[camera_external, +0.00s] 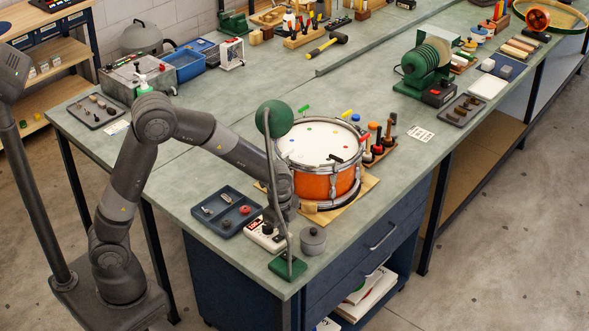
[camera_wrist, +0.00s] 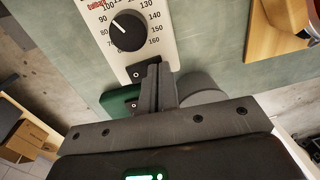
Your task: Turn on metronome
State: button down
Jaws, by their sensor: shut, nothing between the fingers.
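The metronome (camera_external: 266,236) is a white box with a red display on the bench's near side, between a dark tray and a grey lidded pot. In the wrist view its white face (camera_wrist: 152,14) shows a black dial (camera_wrist: 126,30) ringed by numbers. A small dark part, perhaps a switch (camera_wrist: 137,73), lies at the lower end of the face, beside my fingertips. My gripper (camera_wrist: 160,82) is shut and empty, over the metronome's lower end. Whether it touches is unclear. In the external view my gripper (camera_external: 283,207) is partly hidden behind the lamp stem.
A green lamp (camera_external: 289,265) stands close by, its stem in front of my wrist. The grey pot (camera_external: 312,241) is just right of the metronome. The tray (camera_external: 226,212) with small parts lies left. An orange drum (camera_external: 322,184) on a wooden board stands behind.

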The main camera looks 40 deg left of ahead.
jog(key=shift+s, duration=0.25)
jog(key=shift+s+r, duration=0.25)
jog(key=shift+s, duration=0.35)
notch_tip(320, 180, up, 14)
jog(key=w, duration=0.1)
jog(key=shift+w, duration=0.35)
dwell(0.3)
